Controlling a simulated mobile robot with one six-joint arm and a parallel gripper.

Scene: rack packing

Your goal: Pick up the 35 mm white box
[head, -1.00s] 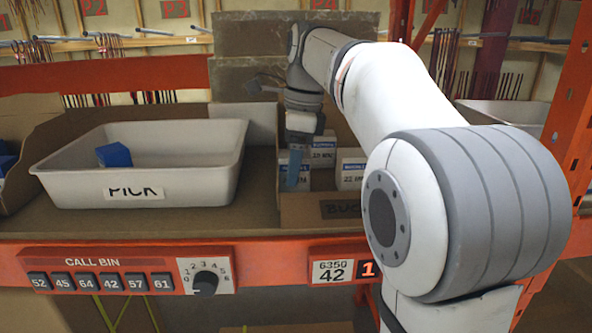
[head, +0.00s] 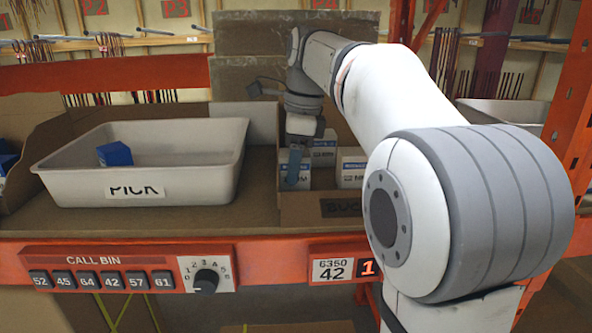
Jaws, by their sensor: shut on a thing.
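Several white boxes with blue bands stand in an open cardboard carton (head: 322,222) right of centre. My gripper (head: 294,168) points down into this carton and is shut on the left front white box (head: 305,174). One grey finger covers part of the box's near face. I cannot tell whether the box is clear of the carton floor. A second white box (head: 323,152) stands behind it, and a third white box (head: 352,170) stands to the right, partly behind my arm. Their printed sizes are too small to read surely.
A grey tote marked PICK (head: 210,182) stands left of the carton, with a blue box (head: 115,154) inside. Another carton (head: 30,118) with blue items is at the far left. An orange shelf beam (head: 270,262) runs along the front, and an orange upright (head: 566,110) stands at right.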

